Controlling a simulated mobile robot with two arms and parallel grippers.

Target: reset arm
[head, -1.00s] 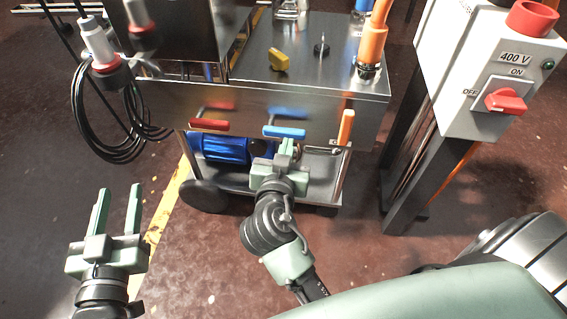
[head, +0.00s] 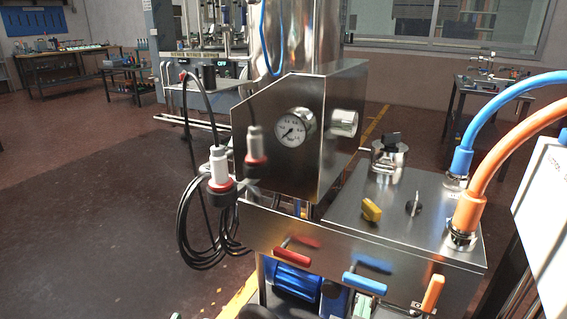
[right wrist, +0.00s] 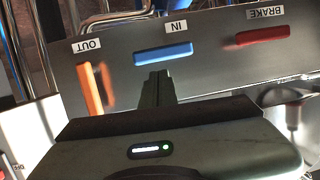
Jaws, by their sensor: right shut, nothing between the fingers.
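My right gripper (right wrist: 157,78) shows in the right wrist view with its dark fingers together and nothing between them. It points at the steel front panel of the machine, below the blue IN handle (right wrist: 164,54). The orange OUT handle (right wrist: 92,88) is to its left and the red BRAKE handle (right wrist: 262,36) to its upper right. I cannot tell whether the fingers touch the panel. In the head view most of my right gripper is below the frame. Only a sliver of my left gripper (head: 175,316) shows at the bottom edge, so its jaws are hidden.
A blue hose (head: 480,115) and an orange hose (head: 505,165) rise at the right. The floor at left is clear.

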